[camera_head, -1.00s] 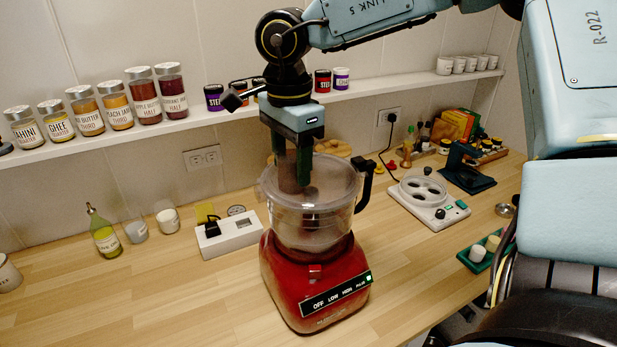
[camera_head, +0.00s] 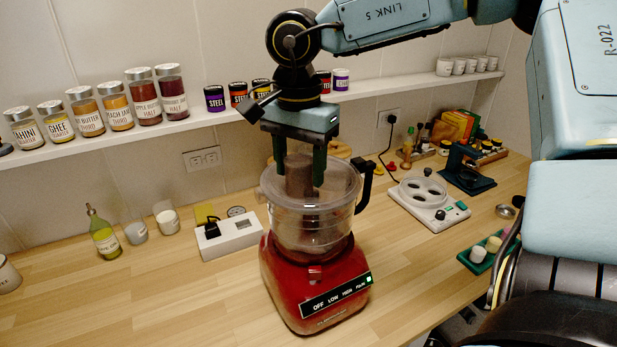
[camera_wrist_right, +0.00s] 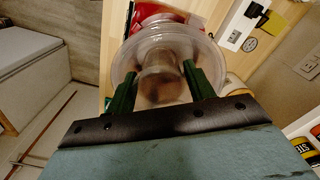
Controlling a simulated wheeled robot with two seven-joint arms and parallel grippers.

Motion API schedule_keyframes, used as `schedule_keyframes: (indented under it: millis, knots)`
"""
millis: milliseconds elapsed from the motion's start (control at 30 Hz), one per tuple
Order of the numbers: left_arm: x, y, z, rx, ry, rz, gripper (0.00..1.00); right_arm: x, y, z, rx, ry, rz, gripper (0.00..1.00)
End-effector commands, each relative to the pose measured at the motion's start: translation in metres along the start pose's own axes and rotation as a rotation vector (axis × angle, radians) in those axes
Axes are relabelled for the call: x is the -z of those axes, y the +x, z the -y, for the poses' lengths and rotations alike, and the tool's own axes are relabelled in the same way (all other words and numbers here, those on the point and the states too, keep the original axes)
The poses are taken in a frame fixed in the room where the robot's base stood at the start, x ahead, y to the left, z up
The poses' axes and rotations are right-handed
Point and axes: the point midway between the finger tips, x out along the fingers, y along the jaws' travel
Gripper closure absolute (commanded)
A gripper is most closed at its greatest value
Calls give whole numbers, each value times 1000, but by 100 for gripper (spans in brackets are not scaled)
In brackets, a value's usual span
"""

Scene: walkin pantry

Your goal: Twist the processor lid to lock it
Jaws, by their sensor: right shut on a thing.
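The red food processor (camera_head: 315,285) stands on the wooden counter with its clear bowl (camera_head: 312,232) on top. The clear round lid (camera_head: 340,180) sits level on the bowl, and its brownish feed tube (camera_head: 299,178) stands upright. My right gripper (camera_head: 299,178) points down from above, with its dark green fingers shut on the feed tube from two sides. The right wrist view shows the fingers on either side of the tube (camera_wrist_right: 162,80) above the lid. I cannot tell whether the lid's locking tabs are engaged. My left gripper is not in view.
A black bowl handle (camera_head: 366,183) stands at the right of the bowl. A white block with slots (camera_head: 228,233) lies to the left, and a white device with round openings (camera_head: 428,200) to the right. A shelf of jars (camera_head: 130,100) runs behind. The counter front left is clear.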

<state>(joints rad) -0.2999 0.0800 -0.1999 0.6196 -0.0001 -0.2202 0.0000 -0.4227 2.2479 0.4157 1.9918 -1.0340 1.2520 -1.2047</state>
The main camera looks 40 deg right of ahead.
Motion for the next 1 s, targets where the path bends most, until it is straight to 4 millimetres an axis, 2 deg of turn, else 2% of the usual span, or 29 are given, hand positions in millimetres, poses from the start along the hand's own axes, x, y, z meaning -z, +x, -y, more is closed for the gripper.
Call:
schedule_keyframes:
  millis: [67,100,267,633,1000]
  knots:
    - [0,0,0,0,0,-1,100,0,0,0,-1,2,0,67]
    - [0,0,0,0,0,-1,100,0,0,0,-1,2,0,46]
    - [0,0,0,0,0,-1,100,0,0,0,0,3,0,25]
    - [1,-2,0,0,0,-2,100,0,-3,1,1,4,0,23]
    - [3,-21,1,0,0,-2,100,0,-32,1,2,4,-1,23]
